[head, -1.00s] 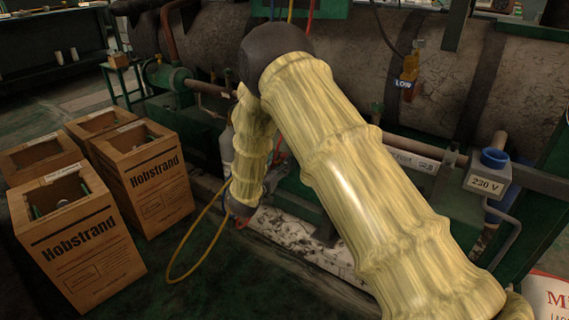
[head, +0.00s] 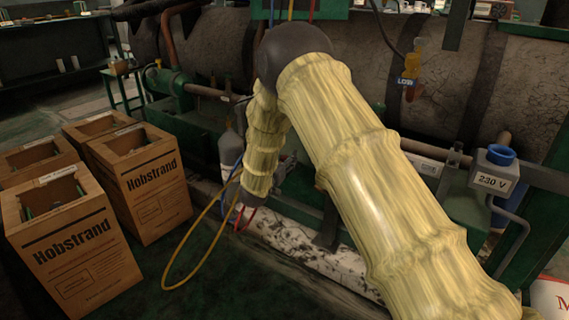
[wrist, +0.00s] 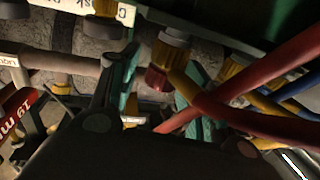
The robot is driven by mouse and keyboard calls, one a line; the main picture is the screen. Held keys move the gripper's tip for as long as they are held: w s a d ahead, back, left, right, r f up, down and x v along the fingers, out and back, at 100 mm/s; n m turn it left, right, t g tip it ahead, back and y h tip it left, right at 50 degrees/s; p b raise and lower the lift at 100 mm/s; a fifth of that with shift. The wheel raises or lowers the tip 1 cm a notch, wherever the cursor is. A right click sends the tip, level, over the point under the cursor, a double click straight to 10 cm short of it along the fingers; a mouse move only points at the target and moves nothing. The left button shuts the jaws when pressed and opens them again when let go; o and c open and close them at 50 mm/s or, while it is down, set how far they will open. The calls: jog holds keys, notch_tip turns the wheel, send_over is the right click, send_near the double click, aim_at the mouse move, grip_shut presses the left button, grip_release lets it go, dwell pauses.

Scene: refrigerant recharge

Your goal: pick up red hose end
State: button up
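In the wrist view, my gripper (wrist: 156,84) has its two teal-padded fingers apart. A brass-yellow fitting with a dark red collar (wrist: 158,80) shows in the gap; I cannot tell whether it is the red hose end or a port beyond. A red hose (wrist: 265,72) comes in from the right, and red also shows low between the fingers, partly hidden by the dark gripper body. No firm grip on it is visible. In the head view, my gripper is mostly hidden behind my yellow-sleeved arm, and a bit of red (head: 246,216) shows just below the wrist.
A yellow hose loop (head: 168,268) and a blue hose (head: 234,172) hang beside my wrist. Open Hobstrand cartons (head: 80,255) stand at left. A large grey tank (head: 380,60), a LOW tag (head: 404,82) and a 230 V box (head: 492,175) are behind. Blue and yellow hoses crowd the wrist view.

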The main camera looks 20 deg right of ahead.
jog(key=c, duration=0.8)
jog(key=shift+c, duration=0.2)
jog(key=shift+r, duration=0.1)
